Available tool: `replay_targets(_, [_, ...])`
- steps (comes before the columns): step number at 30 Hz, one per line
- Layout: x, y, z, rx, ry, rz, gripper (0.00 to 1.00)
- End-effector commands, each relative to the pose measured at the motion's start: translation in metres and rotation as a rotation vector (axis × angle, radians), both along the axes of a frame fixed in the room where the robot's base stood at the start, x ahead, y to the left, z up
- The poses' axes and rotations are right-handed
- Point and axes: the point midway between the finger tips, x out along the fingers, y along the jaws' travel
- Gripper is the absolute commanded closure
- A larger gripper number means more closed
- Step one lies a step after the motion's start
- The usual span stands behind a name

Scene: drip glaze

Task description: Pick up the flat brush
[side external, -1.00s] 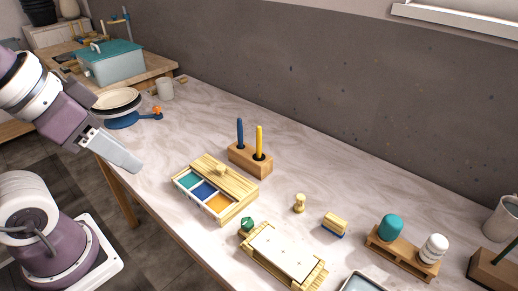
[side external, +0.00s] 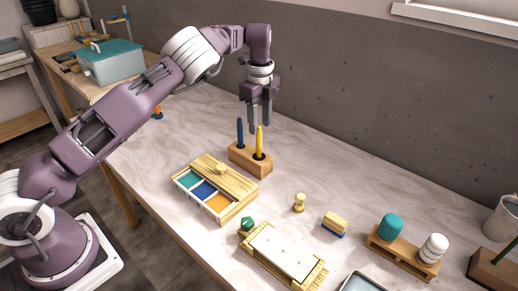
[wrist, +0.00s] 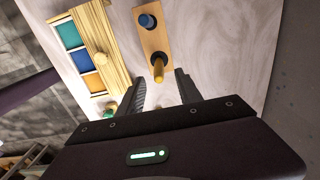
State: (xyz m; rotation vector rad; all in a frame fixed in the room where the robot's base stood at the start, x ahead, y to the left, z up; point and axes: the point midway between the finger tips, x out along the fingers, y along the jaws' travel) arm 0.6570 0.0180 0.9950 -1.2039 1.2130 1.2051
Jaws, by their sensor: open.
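A wooden block (side external: 240,156) on the table holds two upright handles, a blue one (side external: 240,132) and a yellow one (side external: 259,143). Their lower ends are hidden in the block, so I cannot tell which is the flat brush. My gripper (side external: 261,128) is open, pointing down above the block, close over the yellow handle. In the wrist view, the yellow handle (wrist: 158,72) appears between the fingertips of my gripper (wrist: 160,77), nothing held. The blue handle (wrist: 147,20) is farther off, at the block's other end.
A wooden glaze box (side external: 236,182) with teal, blue and orange compartments stands left of the block. A small wooden knob (side external: 299,203), a yellow-and-blue block (side external: 335,223) and a white-topped board (side external: 285,252) lie in front. The wall (side external: 350,90) rises behind.

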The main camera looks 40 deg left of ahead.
Motion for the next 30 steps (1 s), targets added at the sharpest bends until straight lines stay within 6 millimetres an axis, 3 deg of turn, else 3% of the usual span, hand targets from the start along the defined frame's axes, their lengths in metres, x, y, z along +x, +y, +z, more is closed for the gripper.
replay_targets(9, [-0.002,0.002,-0.054,0.001,0.001,0.005,0.58])
replay_targets(16, [-0.002,0.002,-0.058,0.0,-0.001,0.006,0.58])
replay_targets(17, [-0.002,0.002,-0.058,0.0,-0.001,0.006,0.6])
replay_targets(23, [-0.002,0.002,-0.057,0.0,-0.001,0.006,0.99])
replay_targets(30, [-0.002,0.002,-0.057,0.0,-0.001,0.006,1.0])
